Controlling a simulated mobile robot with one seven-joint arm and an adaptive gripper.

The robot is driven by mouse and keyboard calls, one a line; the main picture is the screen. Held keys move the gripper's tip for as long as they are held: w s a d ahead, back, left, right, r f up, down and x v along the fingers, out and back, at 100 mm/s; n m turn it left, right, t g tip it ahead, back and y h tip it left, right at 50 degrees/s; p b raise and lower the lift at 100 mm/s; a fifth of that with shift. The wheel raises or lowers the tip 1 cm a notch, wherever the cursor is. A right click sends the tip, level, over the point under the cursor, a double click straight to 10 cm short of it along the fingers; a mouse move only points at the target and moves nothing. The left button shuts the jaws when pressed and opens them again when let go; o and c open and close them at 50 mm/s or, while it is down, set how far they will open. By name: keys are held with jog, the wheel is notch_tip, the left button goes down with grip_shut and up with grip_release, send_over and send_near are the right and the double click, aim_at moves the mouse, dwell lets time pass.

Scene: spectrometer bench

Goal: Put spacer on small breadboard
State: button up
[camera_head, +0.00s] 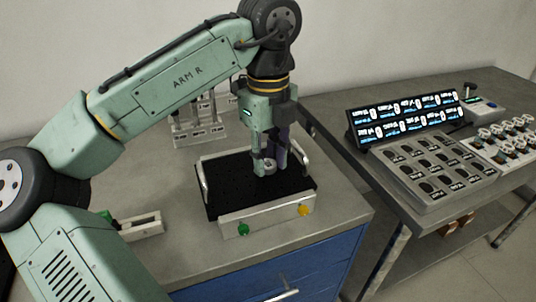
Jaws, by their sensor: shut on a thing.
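The small breadboard (233,193) is a black plate in a light metal frame with side handles, lying on the grey bench in the middle of the view. My gripper (267,168) points down over the right half of the breadboard. It is shut on a small grey round piece, which looks like the spacer (269,162). The fingers partly hide the spacer. I cannot tell whether it touches the board or is just above it.
A rack with several posts (188,134) stands behind the breadboard. A light block with a green part (141,226) lies to the left. On the right bench are a display panel (404,117) and a tray of round slots (430,168). Bench in front is clear.

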aim_at(268, 163)
jog(key=shift+f, duration=0.15)
jog(key=o, duration=1)
notch_tip(268, 163, up, 12)
jog(key=shift+r, duration=0.15)
